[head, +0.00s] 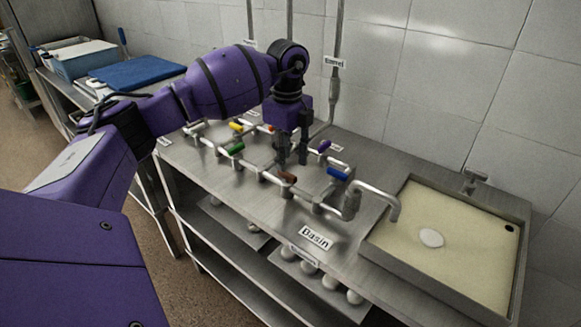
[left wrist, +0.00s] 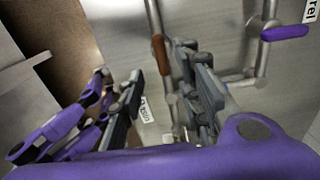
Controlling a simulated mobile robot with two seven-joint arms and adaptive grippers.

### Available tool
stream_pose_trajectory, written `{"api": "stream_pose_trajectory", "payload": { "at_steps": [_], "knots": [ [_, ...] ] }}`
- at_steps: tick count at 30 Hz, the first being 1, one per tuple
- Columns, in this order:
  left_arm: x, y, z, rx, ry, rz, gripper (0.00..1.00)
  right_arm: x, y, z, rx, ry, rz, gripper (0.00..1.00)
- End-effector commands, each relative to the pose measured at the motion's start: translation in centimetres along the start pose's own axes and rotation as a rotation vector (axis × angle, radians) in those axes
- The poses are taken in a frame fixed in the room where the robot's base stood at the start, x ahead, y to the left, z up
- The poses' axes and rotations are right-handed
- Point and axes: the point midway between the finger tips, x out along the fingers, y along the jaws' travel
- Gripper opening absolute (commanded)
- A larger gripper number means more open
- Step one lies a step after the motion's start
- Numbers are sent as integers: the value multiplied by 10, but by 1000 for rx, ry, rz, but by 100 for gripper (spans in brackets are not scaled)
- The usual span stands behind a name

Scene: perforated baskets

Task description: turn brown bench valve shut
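The brown bench valve (head: 287,177) is a small brown lever on the metal pipework of the steel bench. In the left wrist view the brown lever (left wrist: 160,54) lies along the pipe, near the tip of the right-hand finger. My left gripper (head: 292,156) points down just above and behind the valve in the head view. Its fingers stand apart in the left wrist view (left wrist: 159,70), with the lever showing between their tips. I cannot tell whether a finger touches it. My right gripper is not in view.
Close by on the pipes are a blue lever (head: 337,174), a purple lever (head: 324,145), a green lever (head: 236,149), a yellow lever (head: 236,127) and an orange one. A curved spout (head: 393,205) leads to the basin (head: 402,260) at right. The tiled wall is behind.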

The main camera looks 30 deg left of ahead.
Motion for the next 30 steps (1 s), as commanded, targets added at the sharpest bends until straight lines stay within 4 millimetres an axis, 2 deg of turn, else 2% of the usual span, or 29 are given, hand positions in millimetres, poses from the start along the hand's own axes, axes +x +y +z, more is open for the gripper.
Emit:
{"api": "stream_pose_trajectory", "payload": {
  "at_steps": [4, 9, 13, 18, 20, 26, 30],
  "knots": [
    [24, 0, -1, 1, 3, 1, 32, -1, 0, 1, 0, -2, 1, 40],
    [40, 0, -1, 2, 1, -1, 32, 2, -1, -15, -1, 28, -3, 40],
    [43, 0, -1, 2, 2, -1, 32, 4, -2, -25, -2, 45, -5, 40],
    [44, 0, -1, 3, 2, -1, 32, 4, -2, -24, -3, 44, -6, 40],
    [43, 0, -1, 3, 2, -1, 27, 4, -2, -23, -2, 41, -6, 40],
    [43, 0, -1, 3, 2, -1, 1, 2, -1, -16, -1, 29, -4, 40],
    [43, 0, -1, 3, 2, -1, 0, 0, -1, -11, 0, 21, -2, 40]
  ]
}}
